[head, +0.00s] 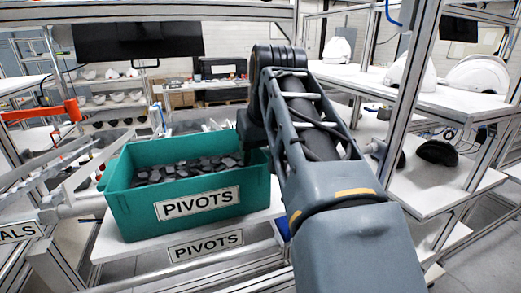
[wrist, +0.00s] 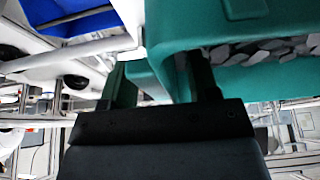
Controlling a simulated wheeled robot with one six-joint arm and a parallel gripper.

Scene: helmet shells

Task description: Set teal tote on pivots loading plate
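The teal tote (head: 135,207), labelled PIVOTS and full of dark pieces, appears to rest upright on the white loading plate (head: 108,247), which has its own PIVOTS label in front. A small gap beneath the tote cannot be ruled out. My gripper (head: 254,150) is at the tote's right end, largely hidden behind my arm in the head view. In the wrist view, my gripper's two dark fingers (wrist: 160,82) stand apart with part of the teal tote (wrist: 195,25) between them. I cannot tell whether they press on its wall.
A second label ending in "ALS" (head: 20,232) is at the far left. White shelves with helmet shells (head: 478,74) stand at the right behind a metal post (head: 408,100). A blue bin (wrist: 75,18) shows in the wrist view. An orange-red arm (head: 45,113) is at the back left.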

